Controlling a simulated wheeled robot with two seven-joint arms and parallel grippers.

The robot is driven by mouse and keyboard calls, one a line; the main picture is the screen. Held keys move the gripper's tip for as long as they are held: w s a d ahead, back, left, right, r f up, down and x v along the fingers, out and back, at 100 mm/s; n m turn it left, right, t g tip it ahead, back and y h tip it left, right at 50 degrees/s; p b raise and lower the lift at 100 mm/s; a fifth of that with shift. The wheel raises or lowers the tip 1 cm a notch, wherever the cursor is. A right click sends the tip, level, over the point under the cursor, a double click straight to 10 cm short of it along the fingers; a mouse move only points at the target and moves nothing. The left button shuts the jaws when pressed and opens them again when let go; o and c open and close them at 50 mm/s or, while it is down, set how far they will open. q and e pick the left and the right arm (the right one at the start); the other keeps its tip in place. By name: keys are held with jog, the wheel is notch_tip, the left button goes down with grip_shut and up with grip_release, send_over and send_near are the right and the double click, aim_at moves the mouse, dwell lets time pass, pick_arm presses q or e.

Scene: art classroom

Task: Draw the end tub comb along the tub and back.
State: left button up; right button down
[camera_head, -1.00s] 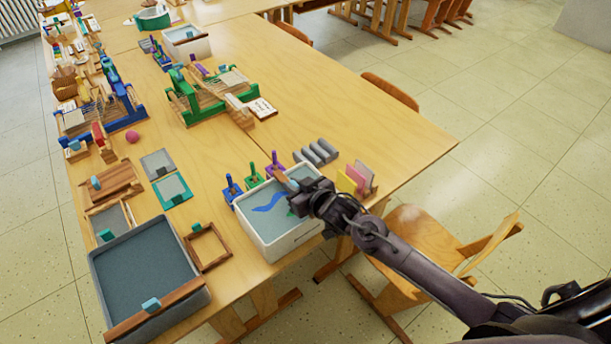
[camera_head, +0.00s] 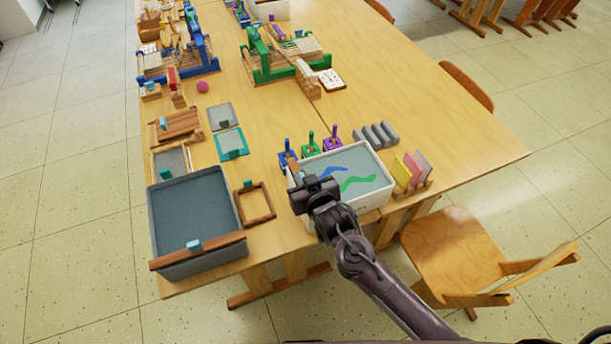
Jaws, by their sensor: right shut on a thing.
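A white tub (camera_head: 350,212) stands near the table's front edge, holding grey liquid with a blue and a green streak. My right gripper (camera_head: 306,182) is at the tub's left end. It is shut on the end tub comb, a brown wooden bar (camera_head: 292,171) that shows partly at the left rim. The gripper hides the rest of the comb, so I cannot tell how deep it sits. My left gripper is not in view.
A large grey tub (camera_head: 155,225) with a wooden bar stands at left. Blue, green and purple handled pieces (camera_head: 311,145) stand behind the white tub. Pink and yellow cards (camera_head: 415,168) stand at its right. A chair (camera_head: 455,245) is at right. The right table top is clear.

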jog(key=c, duration=1.4)
grip_release()
jog(key=shift+s+a, duration=0.1)
jog(key=shift+a, duration=0.2)
jog(key=shift+c, duration=0.2)
jog(key=shift+s+d+r, duration=0.1)
jog(key=shift+s+d, duration=0.15)
jog(key=shift+s, duration=0.2)
jog(key=b+v, duration=0.1)
jog(key=v, duration=0.4)
jog(key=shift+s, duration=0.2)
jog(key=shift+s+d+r, duration=0.2)
jog(key=shift+s+r, duration=0.25)
jog(key=shift+s, duration=0.1)
